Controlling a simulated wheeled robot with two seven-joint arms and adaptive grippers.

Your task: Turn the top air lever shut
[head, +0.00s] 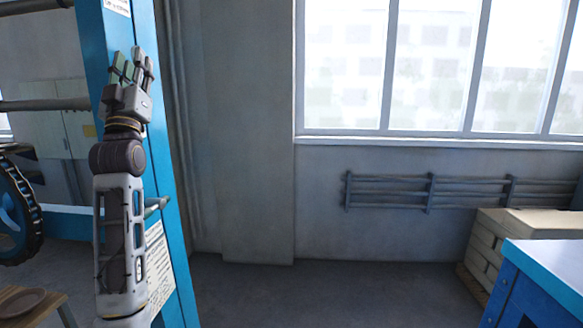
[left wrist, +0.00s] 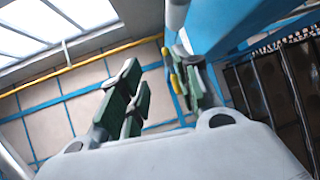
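My left gripper (head: 130,68) is raised in front of the blue column (head: 173,185), with its fingers pointing up. In the left wrist view the gripper (left wrist: 163,98) shows its green-padded fingers spread apart, with no object clearly held between them. A short grey-green handle (head: 157,206) sticks out from the column beside my left forearm, well below the gripper. A pale rod (left wrist: 177,14) stands beyond the fingertips in the left wrist view; I cannot tell whether it is the top air lever. No top lever is clearly visible in the head view. My right gripper is out of view.
A dark-rimmed blue wheel (head: 18,212) and a wooden stool with a plate (head: 25,302) are at the left. A blue bench (head: 545,275) and pale boxes (head: 490,240) stand at the right. The floor (head: 330,295) between is clear.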

